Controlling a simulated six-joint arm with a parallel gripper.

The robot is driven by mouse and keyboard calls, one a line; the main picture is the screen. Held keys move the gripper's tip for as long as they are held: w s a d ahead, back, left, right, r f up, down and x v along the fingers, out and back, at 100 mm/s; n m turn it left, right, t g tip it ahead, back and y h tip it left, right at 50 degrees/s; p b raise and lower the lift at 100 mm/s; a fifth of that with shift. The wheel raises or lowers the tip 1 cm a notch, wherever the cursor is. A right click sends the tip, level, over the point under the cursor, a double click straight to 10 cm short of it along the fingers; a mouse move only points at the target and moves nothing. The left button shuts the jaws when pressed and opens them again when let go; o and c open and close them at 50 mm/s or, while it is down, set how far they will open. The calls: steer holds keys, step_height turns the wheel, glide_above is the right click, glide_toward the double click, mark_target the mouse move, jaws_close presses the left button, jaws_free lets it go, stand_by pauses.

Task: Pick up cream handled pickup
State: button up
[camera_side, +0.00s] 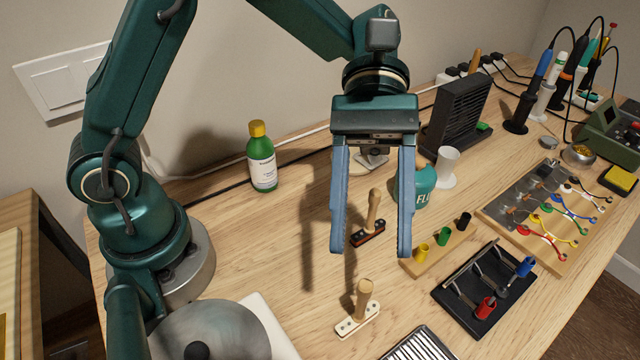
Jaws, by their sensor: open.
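The cream handled pickup (357,320) lies on the wooden table at the lower middle, a cream base with screws and a tan wooden handle (363,295) standing up from it. A second handled pickup (367,236), with a dark red and black base, stands behind it and shows between my fingers. My gripper (371,250) has two long blue fingers pointing down, spread wide apart and empty. In the picture it is above the cream pickup and apart from it. The exact height of the fingertips over the table is hard to tell.
A wooden strip (436,250) with coloured cups and a black stand (470,297) with red and blue ends lie to the right. A green bottle (262,160) stands at the back. A striped item (420,347) is at the front edge. Bare table lies left of the cream pickup.

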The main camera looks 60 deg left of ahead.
mark_target(364, 298)
steer(key=f, duration=0.1)
steer(key=d+f+g, duration=0.1)
steer(key=f, duration=0.1)
steer(key=shift+f+n, duration=0.3)
steer(key=shift+n, duration=0.1)
steer(key=shift+g, duration=0.3)
step_height(364, 298, down, 4)
steer(key=shift+f, duration=0.1)
step_height(364, 298, down, 3)
steer(key=shift+s+f, duration=0.15)
steer(key=shift+f, duration=0.05)
steer(key=shift+x, duration=0.75)
steer(key=shift+s+d+f, duration=0.1)
steer(key=shift+s+d, duration=0.35)
jaws_close()
